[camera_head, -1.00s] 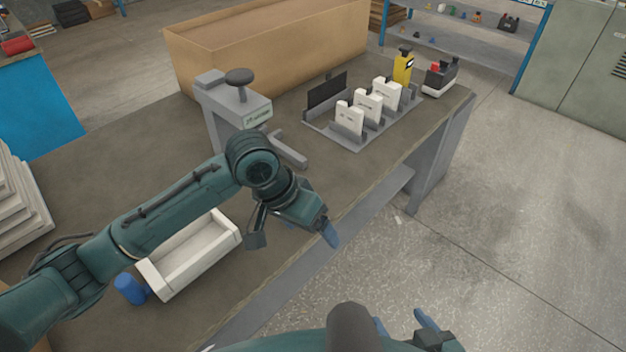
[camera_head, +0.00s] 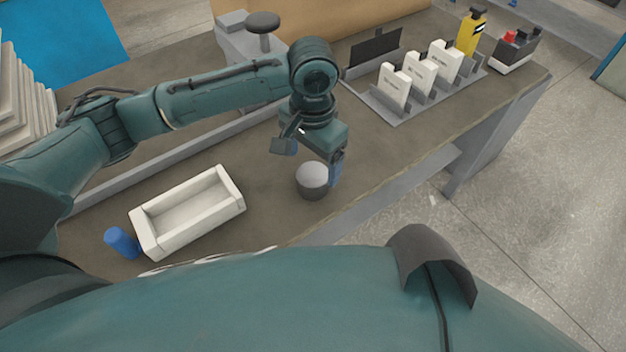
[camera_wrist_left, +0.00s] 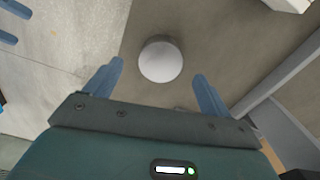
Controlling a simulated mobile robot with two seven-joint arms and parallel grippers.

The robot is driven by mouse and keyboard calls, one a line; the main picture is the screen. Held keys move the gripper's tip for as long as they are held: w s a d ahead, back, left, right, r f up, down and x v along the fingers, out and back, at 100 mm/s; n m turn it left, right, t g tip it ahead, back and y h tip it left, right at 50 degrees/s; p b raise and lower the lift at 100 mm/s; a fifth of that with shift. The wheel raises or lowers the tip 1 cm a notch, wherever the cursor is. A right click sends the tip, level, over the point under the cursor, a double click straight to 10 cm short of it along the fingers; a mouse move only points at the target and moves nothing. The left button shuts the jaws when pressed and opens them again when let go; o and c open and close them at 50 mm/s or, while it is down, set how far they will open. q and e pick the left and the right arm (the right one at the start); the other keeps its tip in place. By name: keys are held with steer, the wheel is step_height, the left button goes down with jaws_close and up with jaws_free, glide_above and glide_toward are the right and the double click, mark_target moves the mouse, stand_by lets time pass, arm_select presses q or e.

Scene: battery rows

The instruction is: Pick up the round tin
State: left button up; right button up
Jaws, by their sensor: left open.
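The round tin (camera_head: 313,176) is a short grey cylinder with a pale lid, standing upright on the workbench near its front edge. My left gripper (camera_head: 334,172) is just above and beside it in the head view, pointing down. In the left wrist view the tin's round lid (camera_wrist_left: 160,61) shows ahead of the open left gripper (camera_wrist_left: 157,69), roughly centred between its two blue fingers, with nothing held. Two blue fingers of my right gripper (camera_wrist_left: 22,27) show apart at the upper left of the wrist view, away over the floor.
A white open tray (camera_head: 178,235) and a blue cylinder (camera_head: 122,241) are left of the tin on the workbench (camera_head: 270,222). A grey device with a round black top (camera_head: 262,22) stands behind. A rack (camera_head: 393,115) with white blocks and a yellow bottle (camera_head: 470,35) are right.

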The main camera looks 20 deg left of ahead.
mark_target(312, 174)
arm_select(q)
step_height(312, 174, down, 6)
steer(key=shift+w+r+b, duration=0.1)
steer(key=shift+r+b, duration=0.05)
steer(key=shift+b, duration=0.15)
steer(key=shift+r, duration=0.1)
steer(key=c, duration=1.3)
steer(key=shift+o, duration=0.2)
